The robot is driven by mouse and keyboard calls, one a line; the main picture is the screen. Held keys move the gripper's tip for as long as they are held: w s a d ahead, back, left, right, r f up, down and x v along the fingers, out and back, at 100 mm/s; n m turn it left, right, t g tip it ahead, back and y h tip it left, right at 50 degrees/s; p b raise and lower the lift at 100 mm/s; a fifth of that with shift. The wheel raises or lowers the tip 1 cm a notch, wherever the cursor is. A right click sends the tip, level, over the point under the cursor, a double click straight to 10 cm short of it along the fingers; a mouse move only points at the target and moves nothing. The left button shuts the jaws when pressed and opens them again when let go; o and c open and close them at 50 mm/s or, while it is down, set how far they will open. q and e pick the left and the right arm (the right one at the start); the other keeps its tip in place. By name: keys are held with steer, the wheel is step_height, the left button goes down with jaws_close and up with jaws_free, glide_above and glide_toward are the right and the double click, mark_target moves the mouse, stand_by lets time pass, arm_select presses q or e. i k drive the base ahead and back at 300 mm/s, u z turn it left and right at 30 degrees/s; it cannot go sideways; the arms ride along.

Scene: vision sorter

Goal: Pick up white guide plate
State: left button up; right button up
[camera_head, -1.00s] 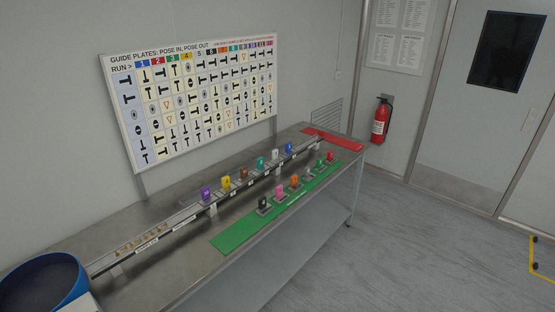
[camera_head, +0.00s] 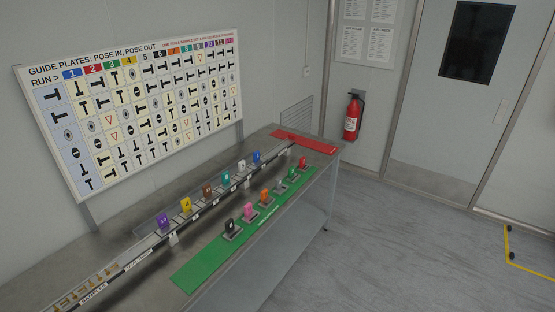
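The white guide plate (camera_head: 241,166) stands upright on the long rail (camera_head: 140,255) on the metal table, toward the far end. It is between a teal plate (camera_head: 225,178) and a blue plate (camera_head: 256,157). It is small in this view and its marking is not readable. Neither of my grippers is in view.
Purple, yellow and brown plates stand nearer on the rail. A green mat (camera_head: 200,266) holds several plates, including black (camera_head: 230,227), pink and orange ones. A red mat (camera_head: 305,143) lies at the table's far end. A chart board (camera_head: 140,95) stands behind.

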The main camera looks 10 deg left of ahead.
mark_target(244, 172)
steer(key=z, duration=0.3)
steer(key=i, duration=2.05)
steer(key=u, duration=0.1)
